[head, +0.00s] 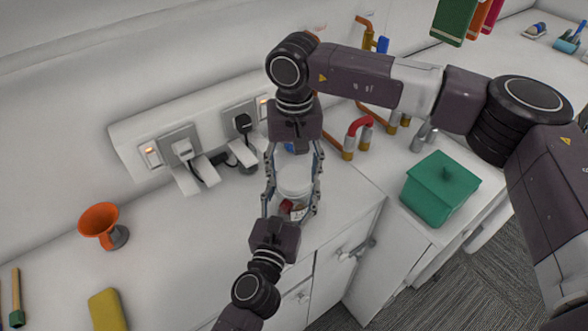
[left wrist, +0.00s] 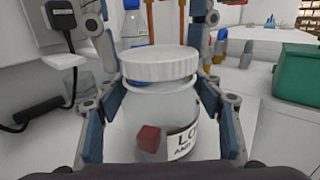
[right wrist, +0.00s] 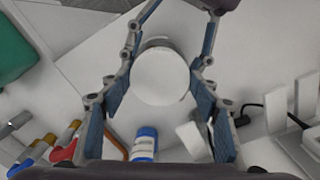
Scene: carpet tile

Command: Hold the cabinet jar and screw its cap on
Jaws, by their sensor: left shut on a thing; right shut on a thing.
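The clear jar (left wrist: 165,115) stands on the white counter, with a red block and a printed label showing. My left gripper (head: 291,203) comes from the near side and is shut around the jar body; its pads flank the glass in the left wrist view. The white cap (left wrist: 160,65) sits on the jar mouth and looks level; how far it is threaded cannot be told. My right gripper (head: 294,172) reaches down from above and is shut on the cap, which shows as a white disc (right wrist: 162,76) in the right wrist view.
A blue-capped bottle (right wrist: 145,143) stands close behind the jar. Wall sockets with plugs (head: 185,150) are to the left, copper pipes with a red handle (head: 359,126) to the right. A green lidded box (head: 438,190) stands right; an orange funnel-shaped thing (head: 99,221) stands left.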

